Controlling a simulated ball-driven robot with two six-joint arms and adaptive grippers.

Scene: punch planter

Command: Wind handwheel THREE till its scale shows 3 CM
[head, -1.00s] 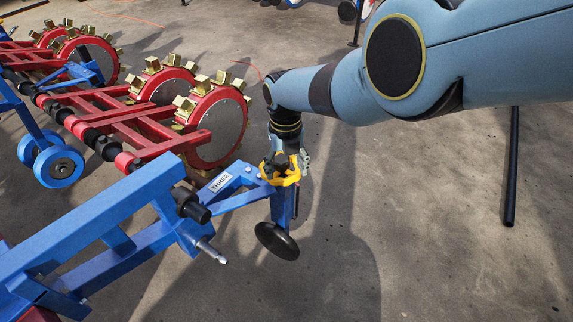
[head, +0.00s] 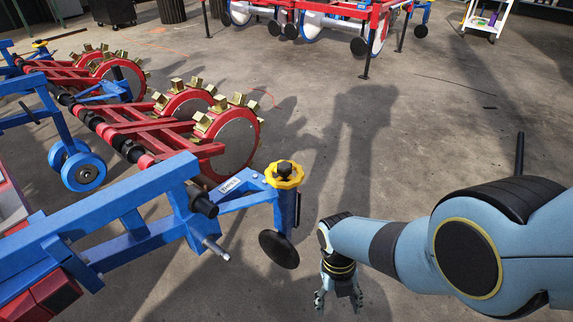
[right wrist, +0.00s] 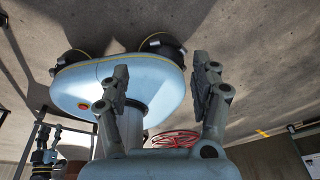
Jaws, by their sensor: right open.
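The yellow handwheel (head: 284,176) with a dark knob sits on top of a blue post at the end of a blue arm. A white label reading THREE (head: 229,186) is on that arm. No scale reading is legible. My right gripper (head: 338,296) is open and empty, pointing down, to the right of and below the handwheel in the head view, clear of it. In the right wrist view its two fingers (right wrist: 162,90) are spread with nothing between them. What looks like my left gripper (right wrist: 46,150) shows small at lower left there; its jaws are unclear.
A black wheel (head: 279,249) hangs below the handwheel post. A metal pin (head: 216,249) sticks out of the blue frame (head: 110,222). Red drums with brass blocks (head: 228,140) stand behind at left. The concrete floor at centre right is open.

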